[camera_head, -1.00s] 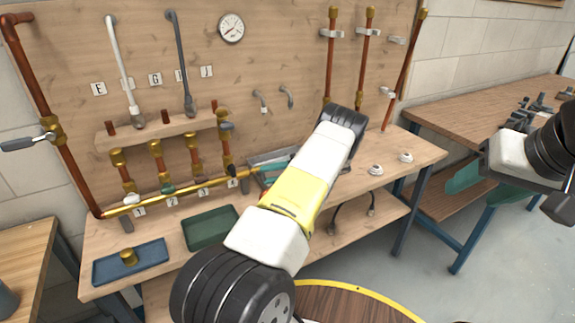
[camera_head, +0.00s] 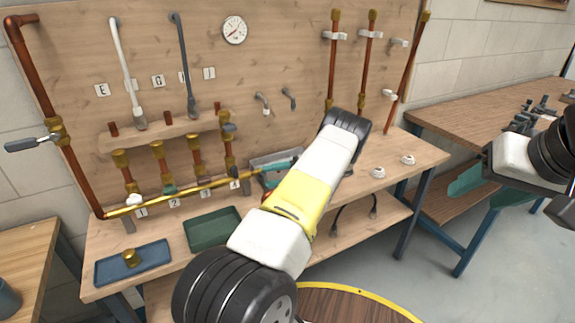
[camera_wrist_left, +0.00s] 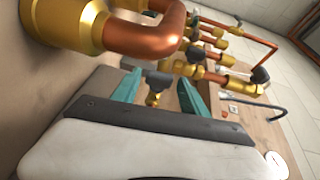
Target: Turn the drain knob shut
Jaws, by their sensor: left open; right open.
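My left gripper (camera_head: 279,165) reaches in front of the board at the right end of the brass manifold (camera_head: 180,188). In the left wrist view its two teal fingers (camera_wrist_left: 158,92) are apart. A small grey knob (camera_wrist_left: 158,79) on a brass valve (camera_wrist_left: 154,98) shows in the gap between them; I cannot tell whether the fingers touch it. My right gripper (camera_head: 466,181) is open and empty, at the far right, away from the bench.
Copper pipes with brass fittings rise close to the left gripper; one elbow (camera_wrist_left: 145,38) is very near in the wrist view. A green tray (camera_head: 212,242) and a blue tray (camera_head: 105,272) lie on the bench.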

